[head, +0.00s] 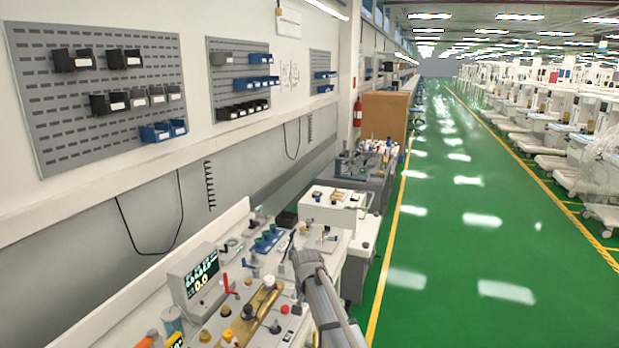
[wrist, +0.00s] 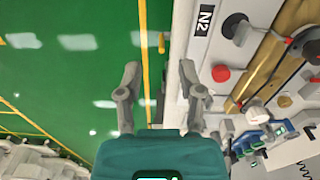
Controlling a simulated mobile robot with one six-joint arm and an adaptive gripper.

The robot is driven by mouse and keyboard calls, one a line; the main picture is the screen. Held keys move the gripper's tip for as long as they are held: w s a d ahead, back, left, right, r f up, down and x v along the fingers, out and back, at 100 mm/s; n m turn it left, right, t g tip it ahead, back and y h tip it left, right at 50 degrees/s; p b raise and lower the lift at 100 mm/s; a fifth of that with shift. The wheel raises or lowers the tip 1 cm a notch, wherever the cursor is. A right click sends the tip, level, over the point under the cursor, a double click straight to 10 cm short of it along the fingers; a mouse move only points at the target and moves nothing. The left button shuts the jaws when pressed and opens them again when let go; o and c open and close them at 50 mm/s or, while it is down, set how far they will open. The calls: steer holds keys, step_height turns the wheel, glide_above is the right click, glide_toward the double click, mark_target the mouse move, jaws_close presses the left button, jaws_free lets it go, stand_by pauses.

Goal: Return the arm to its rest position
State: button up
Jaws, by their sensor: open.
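My arm (head: 325,300) reaches in from the bottom of the head view, over the right part of a white anaesthesia cart top. Its far end, near the dark thin shape at its tip, is too small there to read the fingers. In the wrist view my gripper (wrist: 160,75) is open, its two grey fingers apart with nothing between them. Below the fingers are the cart's white edge (wrist: 178,50) and the green floor (wrist: 60,75). A red button (wrist: 221,73) and a black "N2" label (wrist: 204,20) lie to the right of the fingers.
The cart carries a monitor (head: 195,282), a brass-coloured block (head: 262,302) and several knobs. Another white cart (head: 335,207) stands just beyond. Bin panels (head: 95,135) hang on the left wall. The green aisle (head: 450,240) to the right is clear, with more carts along its far side.

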steer(key=s+d+f+n+b, duration=0.1)
steer(key=s+d+f+b, duration=0.3)
steer(key=s+d, duration=0.5)
steer(key=s+d+f+n+b, duration=0.2)
steer(key=s+d, duration=0.6)
steer(key=s, duration=0.5)
step_height(320, 180, down, 2)
steer(key=shift+d+f+b, duration=0.15)
steer(key=shift+d+b, duration=0.25)
steer(key=shift+b, duration=0.5)
